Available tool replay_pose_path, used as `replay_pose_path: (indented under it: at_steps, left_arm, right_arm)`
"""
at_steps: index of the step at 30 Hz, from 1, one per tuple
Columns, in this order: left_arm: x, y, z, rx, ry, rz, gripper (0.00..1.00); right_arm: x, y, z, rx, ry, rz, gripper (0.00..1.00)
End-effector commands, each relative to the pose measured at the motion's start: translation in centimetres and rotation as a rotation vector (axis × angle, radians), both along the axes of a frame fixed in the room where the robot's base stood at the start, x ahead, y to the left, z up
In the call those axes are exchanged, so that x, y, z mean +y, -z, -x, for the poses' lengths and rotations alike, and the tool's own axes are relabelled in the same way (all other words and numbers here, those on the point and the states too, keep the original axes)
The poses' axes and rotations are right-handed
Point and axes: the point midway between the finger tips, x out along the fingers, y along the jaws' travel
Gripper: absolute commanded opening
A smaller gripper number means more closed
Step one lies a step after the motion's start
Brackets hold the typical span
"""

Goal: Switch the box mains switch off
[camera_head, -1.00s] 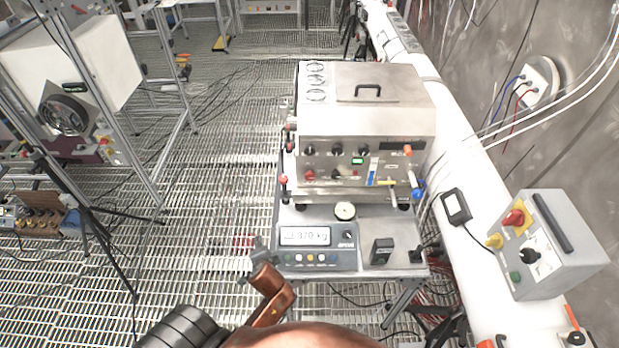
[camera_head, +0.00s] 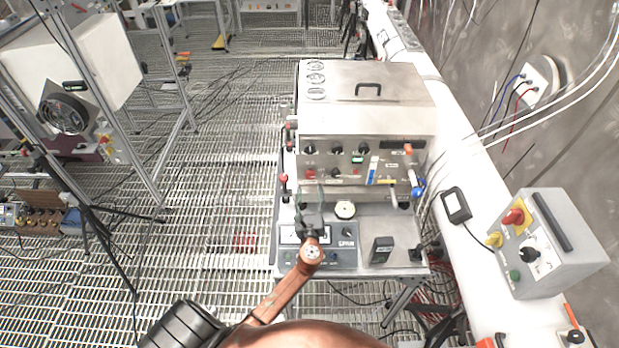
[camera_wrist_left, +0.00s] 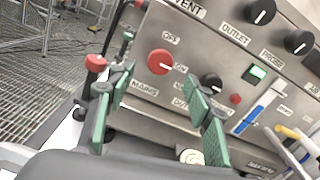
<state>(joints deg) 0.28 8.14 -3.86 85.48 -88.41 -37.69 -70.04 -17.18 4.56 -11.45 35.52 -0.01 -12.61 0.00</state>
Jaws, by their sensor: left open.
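The steel box (camera_head: 365,110) stands on a table, its front panel facing me. Its mains switch (camera_head: 309,174) is a red round knob at the panel's lower left. In the left wrist view the red knob (camera_wrist_left: 160,62) sits above the MAINS label, with OFF above it and ON at its right; its white mark points toward ON. My left gripper (camera_head: 311,204) is in front of the panel, over the scale. In the left wrist view the open gripper (camera_wrist_left: 160,92) has green-padded fingers, apart from the knob and below it, with nothing between them. My right gripper is not in view.
The scale (camera_head: 348,259) is partly hidden under my left gripper. A round pale item (camera_head: 345,210) and a small black device (camera_head: 381,250) are nearby. A red-tipped post (camera_wrist_left: 95,64) stands left of the knob. A grey control box (camera_head: 550,245) is at right.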

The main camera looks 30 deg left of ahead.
Motion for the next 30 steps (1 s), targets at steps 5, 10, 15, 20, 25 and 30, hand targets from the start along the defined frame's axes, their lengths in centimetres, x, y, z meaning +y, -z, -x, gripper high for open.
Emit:
replay_pose_path:
  at_steps: [5,10,15,20,25,30]
  left_arm:
    - [1.0,-0.2,-1.8,0.004,0.004,-0.013,0.47]
    - [2.6,-0.2,-4.0,0.003,0.002,-0.011,0.47]
    - [3.7,-0.1,-5.7,0.003,0.003,-0.01,0.47]
    - [4.2,-0.1,-6.4,0.002,0.002,-0.007,0.47]
    - [4.3,0.0,-6.4,0.002,0.002,-0.007,0.47]
    - [4.3,0.0,-6.4,0.002,0.002,-0.007,0.41]
  right_arm:
    - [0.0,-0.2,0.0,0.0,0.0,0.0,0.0]
    - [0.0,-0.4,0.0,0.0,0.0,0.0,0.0]
    - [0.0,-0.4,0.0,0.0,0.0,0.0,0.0]
    - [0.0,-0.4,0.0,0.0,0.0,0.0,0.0]
    - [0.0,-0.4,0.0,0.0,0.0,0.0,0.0]
    - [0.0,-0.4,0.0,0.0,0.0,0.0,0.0]
